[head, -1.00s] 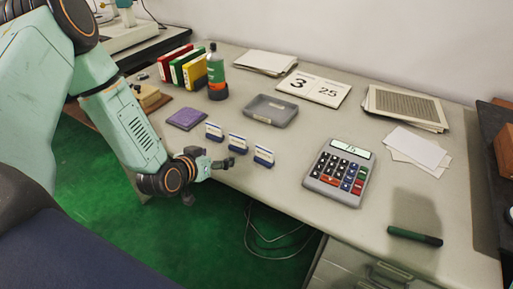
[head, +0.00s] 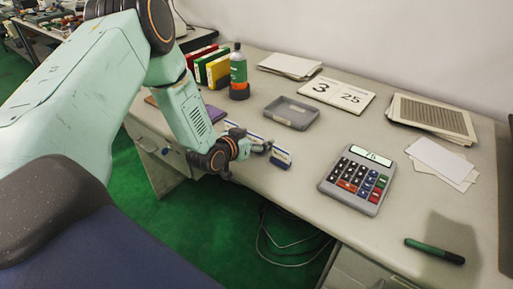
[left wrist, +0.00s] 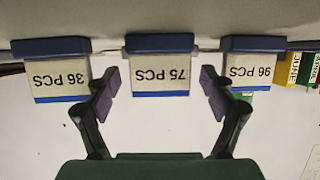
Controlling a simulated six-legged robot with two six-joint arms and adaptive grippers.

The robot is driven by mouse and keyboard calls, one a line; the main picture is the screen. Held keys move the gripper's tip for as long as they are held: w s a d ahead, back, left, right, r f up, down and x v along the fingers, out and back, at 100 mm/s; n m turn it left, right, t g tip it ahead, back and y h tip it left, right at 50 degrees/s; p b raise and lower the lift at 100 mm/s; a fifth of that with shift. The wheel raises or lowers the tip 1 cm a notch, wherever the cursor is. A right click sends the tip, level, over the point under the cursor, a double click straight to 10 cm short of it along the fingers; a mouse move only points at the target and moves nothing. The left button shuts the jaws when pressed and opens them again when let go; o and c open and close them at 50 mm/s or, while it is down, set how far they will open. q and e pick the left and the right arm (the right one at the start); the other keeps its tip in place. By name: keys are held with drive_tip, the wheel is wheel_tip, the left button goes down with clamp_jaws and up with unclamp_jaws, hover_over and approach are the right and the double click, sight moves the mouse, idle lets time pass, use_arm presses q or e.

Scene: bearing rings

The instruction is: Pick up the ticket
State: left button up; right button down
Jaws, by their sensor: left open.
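Three small tickets stand in a row in blue holders. In the left wrist view they appear upside down: "36 PCS" (left wrist: 62,78) at left, "75 PCS" (left wrist: 161,74) in the middle and "96 PCS" (left wrist: 250,70) at right. My left gripper (left wrist: 160,82) is open and empty, its fingers on either side of the middle ticket's picture position, apart from it as far as I can tell. In the head view my left gripper (head: 260,147) is at the row by the desk's front edge and partly hides it. The end ticket (head: 282,156) shows to its right.
A calculator (head: 357,180) with small, hard-to-read digits lies right of the tickets. A grey tray (head: 291,113), a bottle (head: 239,72) and coloured binders (head: 212,65) stand behind. A green marker (head: 434,251) lies front right. The desk between calculator and marker is clear.

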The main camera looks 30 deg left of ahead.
use_arm(q)
drive_tip(key=shift+w+a+f, duration=0.1)
drive_tip(key=shift+a, duration=0.05)
drive_tip(key=shift+d, duration=0.2)
drive_tip(key=c, duration=1.3)
